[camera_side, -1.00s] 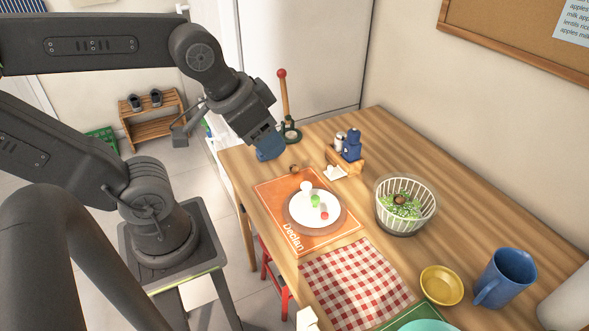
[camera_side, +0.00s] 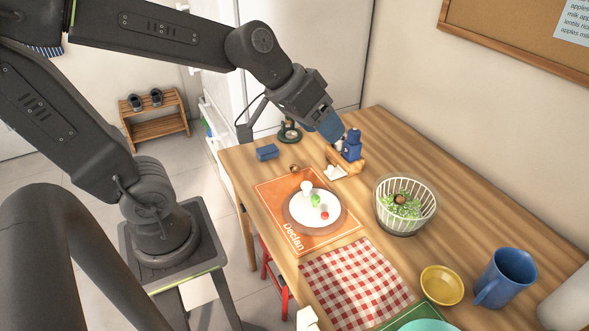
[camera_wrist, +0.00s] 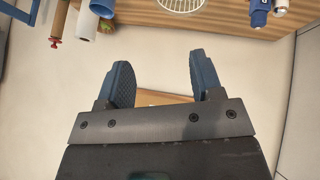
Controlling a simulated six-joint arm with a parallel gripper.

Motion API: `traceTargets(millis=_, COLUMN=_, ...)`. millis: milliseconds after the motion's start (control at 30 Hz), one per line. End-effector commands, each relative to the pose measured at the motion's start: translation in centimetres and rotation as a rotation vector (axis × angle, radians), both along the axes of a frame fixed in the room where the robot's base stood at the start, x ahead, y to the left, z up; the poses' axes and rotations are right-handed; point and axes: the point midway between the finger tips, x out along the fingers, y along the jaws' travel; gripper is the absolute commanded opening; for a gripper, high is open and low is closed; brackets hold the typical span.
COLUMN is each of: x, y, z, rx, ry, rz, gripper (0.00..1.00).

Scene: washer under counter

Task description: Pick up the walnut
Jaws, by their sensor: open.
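A small brown round thing (camera_side: 293,168), walnut-like but too small to be sure of, lies on the wooden table just beyond the orange placemat in the side view. Another brown rounded thing (camera_side: 400,198) sits on the green leaves inside the white basket (camera_side: 424,219). My gripper (camera_side: 330,126) is up over the far part of the table, beside and apparently above the wooden caddy, to the right of the first brown thing. In the wrist view my gripper (camera_wrist: 161,68) shows its two blue fingers spread apart with nothing held between them. No walnut shows clearly there.
The wooden caddy (camera_side: 351,164) holds a blue bottle (camera_side: 351,146). A blue block (camera_side: 267,152) lies near the far left edge. A white plate (camera_side: 302,217) with small items rests on the placemat (camera_side: 274,197). A yellow bowl (camera_side: 441,284) and blue mug (camera_side: 507,277) stand nearer.

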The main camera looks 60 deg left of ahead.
Motion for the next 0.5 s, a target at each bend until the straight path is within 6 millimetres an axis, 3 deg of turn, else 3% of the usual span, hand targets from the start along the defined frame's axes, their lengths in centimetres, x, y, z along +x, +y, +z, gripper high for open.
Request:
traceTargets(millis=100, x=5.5, y=2.6, z=-1.8, rx=-0.080, ry=-0.038, rz=0.133, gripper=0.60)
traceTargets(millis=267, x=10.6, y=9.1, z=-6.2, rx=-0.083, ry=-0.046, rz=0.390, gripper=0.60)
traceTargets(millis=367, x=11.6, y=14.1, z=-10.4, rx=-0.032, ry=0.003, rz=0.566, gripper=0.60)
traceTargets(millis=500, x=10.2, y=19.8, z=-16.2, rx=0.063, ry=0.126, rz=0.775, gripper=0.60)
